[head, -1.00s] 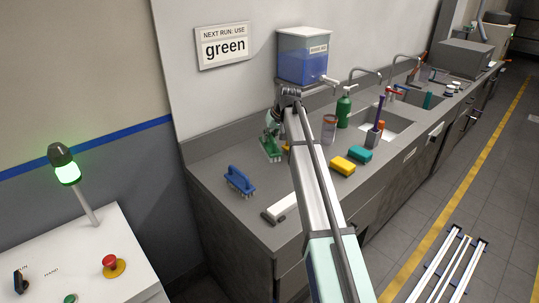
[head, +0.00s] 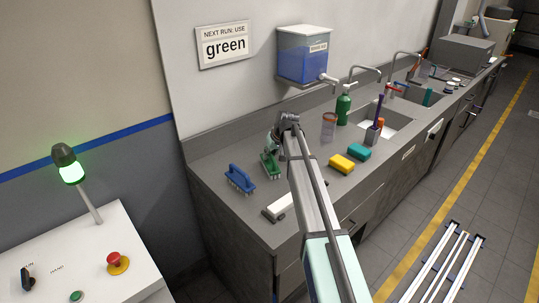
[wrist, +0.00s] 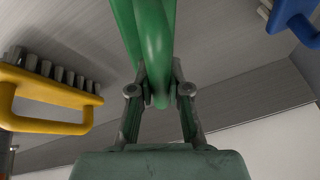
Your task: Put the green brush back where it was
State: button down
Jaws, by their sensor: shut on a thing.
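The green brush (head: 271,165) is at the near left part of the grey counter, just right of the blue brush (head: 240,180). My gripper (head: 270,149) is above it and shut on its handle. In the wrist view the green handle (wrist: 150,40) runs between my two fingers. The brush looks roughly level; whether its bristles touch the counter I cannot tell. In the wrist view a yellow brush (wrist: 45,100) lies to the left and the blue brush (wrist: 297,18) to the right.
A white block with a dark edge (head: 279,207) lies near the counter's front corner. A sign (head: 224,43) reads "NEXT RUN: USE green". A soap dispenser (head: 304,55) hangs behind.

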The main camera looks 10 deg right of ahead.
jog(key=shift+f, duration=0.2)
jog(key=c, duration=1.1)
grip_release()
jog(key=shift+c, duration=0.2)
jog(key=shift+r, duration=0.1)
jog(key=shift+r, duration=0.2)
jog(key=b+v, duration=0.3)
jog(key=v, duration=0.9)
jog(key=shift+f, duration=0.1)
